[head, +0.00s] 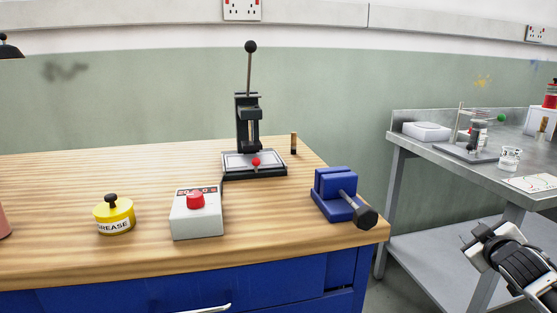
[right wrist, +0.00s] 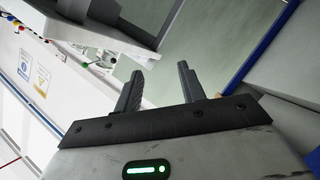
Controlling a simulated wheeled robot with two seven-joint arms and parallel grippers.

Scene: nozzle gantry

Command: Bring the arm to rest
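My right gripper (head: 472,239) is at the lower right of the head view, beyond the right end of the wooden bench, in front of the grey metal table. In the right wrist view its two fingers (right wrist: 160,72) stand apart with nothing between them. It touches no object that I can see. My left gripper is in neither view.
The wooden bench (head: 75,180) holds a black lever press (head: 249,125), a grey box with a red button (head: 197,222), a yellow grease tin (head: 114,216) and a blue vise (head: 335,193). The grey metal table (head: 425,150) stands at right. Floor shows between them.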

